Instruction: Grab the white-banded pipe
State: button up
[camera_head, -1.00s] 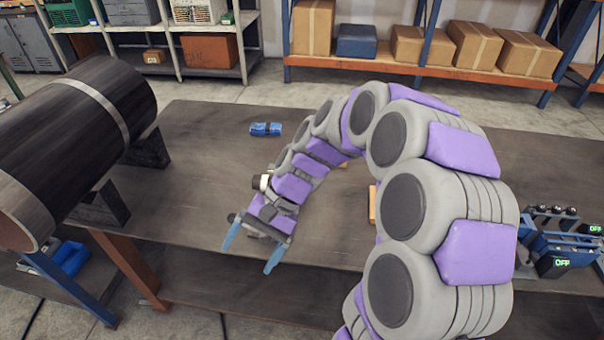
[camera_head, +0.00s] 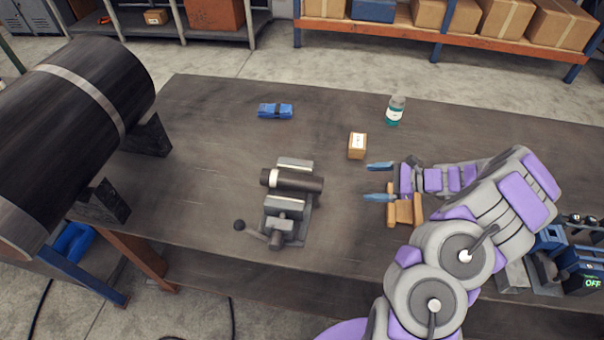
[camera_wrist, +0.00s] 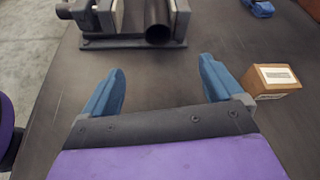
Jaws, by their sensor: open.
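The white-banded pipe (camera_head: 302,182) is a short dark cylinder with a white band near its left end. It lies level in a grey bench vise (camera_head: 286,218) on the table. In the wrist view the pipe (camera_wrist: 158,30) points its open end at me, between the vise jaws (camera_wrist: 130,43). My gripper (camera_head: 367,181) is open and empty, to the right of the pipe, with its two blue fingers pointing left at it. In the wrist view a clear gap separates the fingertips (camera_wrist: 162,68) from the pipe end. The white band is not clear there.
A cardboard box (camera_head: 357,146) stands close to my fingers; a wooden piece (camera_head: 404,211) is beside them. A large black pipe (camera_head: 70,130) with a pale band rests at left. The vise handle (camera_head: 240,225) sticks out left.

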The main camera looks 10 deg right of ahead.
jog(key=b, duration=0.3)
send_near(321, 185)
jog(key=w+a+f, duration=0.1)
jog(key=w+f, duration=0.1)
jog(key=w+a+f, duration=0.1)
jog(key=a, duration=0.1)
jog(key=shift+w+a+f, duration=0.2)
jog(key=shift+w+f, duration=0.2)
jog(key=shift+s+b+x, duration=0.1)
jog(key=shift+b+x, duration=0.25)
jog(key=shift+x, duration=1)
jog(key=shift+s+b+x, duration=0.15)
jog(key=shift+b+x, duration=0.2)
jog(key=shift+x, duration=0.95)
jog(key=shift+a+r, duration=0.15)
jog(key=shift+c, duration=0.3)
jog(key=c, duration=1.5)
